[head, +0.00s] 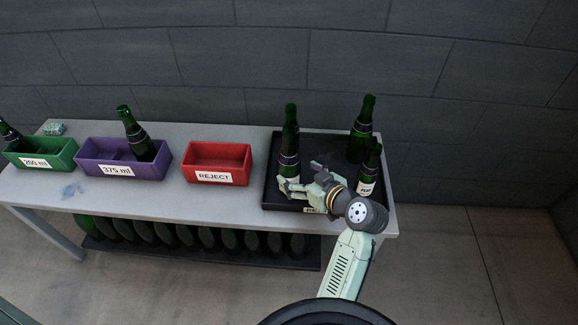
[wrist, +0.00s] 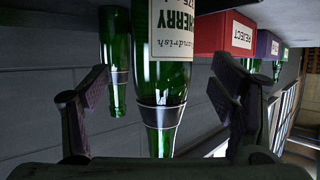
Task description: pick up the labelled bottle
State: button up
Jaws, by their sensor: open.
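A tall dark green bottle (head: 290,135) stands upright at the left of the black tray. In the wrist view a labelled green bottle (wrist: 158,135), apparently the same one, appears upside down between my fingers. Its pale label (wrist: 175,32) shows large letters ending in "HERRY", and a dark band rings the shoulder. My gripper (head: 302,178) is open at the lower part of this bottle, hiding its base. In the wrist view my gripper (wrist: 160,92) has a finger on each side, with gaps visible. I cannot tell how deep the bottle sits between them.
The black tray (head: 268,200) also holds a bottle (head: 361,135) at back right and a labelled one (head: 369,170) at front right. Left of it are the red REJECT bin (head: 216,178), purple 375 ml bin (head: 90,168) and green bin (head: 42,163). Several bottles fill the lower shelf.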

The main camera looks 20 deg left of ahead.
aim_at(296, 173)
jog(key=p+x, duration=0.2)
jog(key=x, duration=0.2)
jog(key=shift+a+r, duration=0.1)
jog(key=shift+a, duration=0.2)
jog(key=shift+w+a+f, duration=0.25)
jog(key=shift+w+a, duration=0.05)
jog(key=c, duration=1.6)
jog(key=shift+r, duration=0.1)
jog(key=shift+c, duration=0.4)
